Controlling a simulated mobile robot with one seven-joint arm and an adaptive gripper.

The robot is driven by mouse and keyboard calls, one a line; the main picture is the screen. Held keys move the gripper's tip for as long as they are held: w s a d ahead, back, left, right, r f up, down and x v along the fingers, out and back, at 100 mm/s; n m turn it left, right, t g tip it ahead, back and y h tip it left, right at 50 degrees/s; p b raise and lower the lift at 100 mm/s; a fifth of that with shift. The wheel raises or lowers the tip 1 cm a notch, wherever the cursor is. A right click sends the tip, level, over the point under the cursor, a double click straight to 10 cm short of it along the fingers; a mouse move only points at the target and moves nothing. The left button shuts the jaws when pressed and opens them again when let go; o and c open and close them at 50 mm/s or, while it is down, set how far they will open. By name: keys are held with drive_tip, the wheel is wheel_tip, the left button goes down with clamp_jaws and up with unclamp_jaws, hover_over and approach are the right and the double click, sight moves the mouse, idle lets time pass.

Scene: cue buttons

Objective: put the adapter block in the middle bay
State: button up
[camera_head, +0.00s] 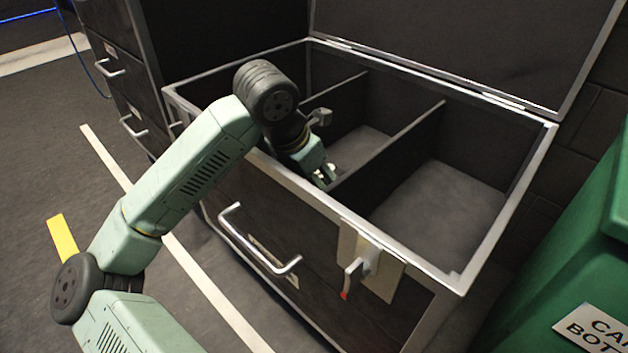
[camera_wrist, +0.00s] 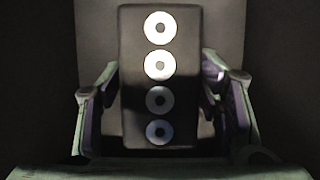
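The adapter block, a dark grey slab with several pale ringed discs in a row, shows in the wrist view (camera_wrist: 182,80). My gripper (camera_wrist: 160,75) has one finger on each side of it. The fingertips are close to its side edges; I cannot tell whether they touch. In the head view my gripper (camera_head: 329,176) points down inside the open drawer's middle bay (camera_head: 360,143), near the front wall. There the block is mostly hidden by the gripper and the drawer front. I cannot tell whether the block rests on the bay floor.
Two dividers split the drawer (camera_head: 450,275) into bays; the right bay (camera_head: 440,205) looks empty. A raised dark panel (camera_head: 460,45) stands behind. A red-tipped latch (camera_head: 352,278) sits on the drawer front. A green bin (camera_head: 590,230) stands close on the right.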

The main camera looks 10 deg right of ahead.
drive_tip(key=o, duration=0.3)
drive_tip(key=shift+r, duration=0.1)
drive_tip(key=shift+r+p, duration=0.2)
drive_tip(key=shift+p, duration=0.15)
drive_tip(key=p+v, duration=0.3)
drive_tip(key=v, duration=0.8)
drive_tip(key=shift+a+r, duration=0.15)
drive_tip(key=shift+r, duration=0.25)
